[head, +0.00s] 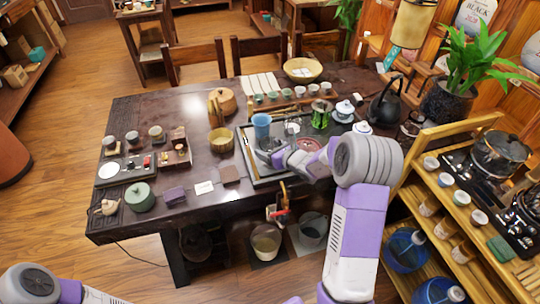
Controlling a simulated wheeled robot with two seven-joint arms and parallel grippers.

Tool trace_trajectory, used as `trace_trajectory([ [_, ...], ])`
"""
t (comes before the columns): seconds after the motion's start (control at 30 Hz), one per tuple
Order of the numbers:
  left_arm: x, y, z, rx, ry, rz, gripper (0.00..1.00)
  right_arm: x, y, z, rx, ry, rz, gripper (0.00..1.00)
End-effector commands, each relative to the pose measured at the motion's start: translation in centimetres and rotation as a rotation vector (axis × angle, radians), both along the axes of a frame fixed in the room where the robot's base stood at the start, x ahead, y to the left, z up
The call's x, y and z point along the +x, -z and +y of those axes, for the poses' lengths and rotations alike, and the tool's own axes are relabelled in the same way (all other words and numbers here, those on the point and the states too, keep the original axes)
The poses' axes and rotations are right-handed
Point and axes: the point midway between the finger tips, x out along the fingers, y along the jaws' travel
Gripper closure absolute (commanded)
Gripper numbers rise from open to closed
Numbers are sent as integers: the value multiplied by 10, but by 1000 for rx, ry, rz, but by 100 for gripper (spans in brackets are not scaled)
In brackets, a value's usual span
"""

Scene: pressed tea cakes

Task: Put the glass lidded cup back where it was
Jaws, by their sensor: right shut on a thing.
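My right gripper (268,154) is over the left part of the dark tea tray (264,182), just in front of a blue cup (262,124). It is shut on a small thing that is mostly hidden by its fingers. I take this for the glass lidded cup, but it is too small and blurred to be sure. I cannot tell whether it touches the tray. A clear glass piece (292,128) shows behind the gripper on the tray. My left gripper is out of view; only part of that arm shows at the lower left.
A green tin (321,114), a white lidded bowl (344,110) and a black kettle (385,104) stand to the right. A brass bowl (221,140) stands left of the tray. A wooden shelf cart (440,195) is at the right.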

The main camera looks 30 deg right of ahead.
Motion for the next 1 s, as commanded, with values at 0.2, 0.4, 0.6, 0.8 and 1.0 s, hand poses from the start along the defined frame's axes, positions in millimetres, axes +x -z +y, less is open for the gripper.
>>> trace_trajectory([
  [0.2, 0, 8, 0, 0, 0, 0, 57, 0, 22, 0, 0, 1, 0, 100],
  [0.4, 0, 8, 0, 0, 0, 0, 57, 0, 21, 0, 0, 1, -1, 100],
  [0.6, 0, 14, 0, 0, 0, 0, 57, 0, 27, 0, 0, 1, 1, 20],
  [0.8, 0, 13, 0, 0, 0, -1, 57, 0, 26, 0, 1, 0, 1, 0],
  [1.0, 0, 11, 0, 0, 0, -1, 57, 0, 24, 0, 1, 0, 1, 0],
])
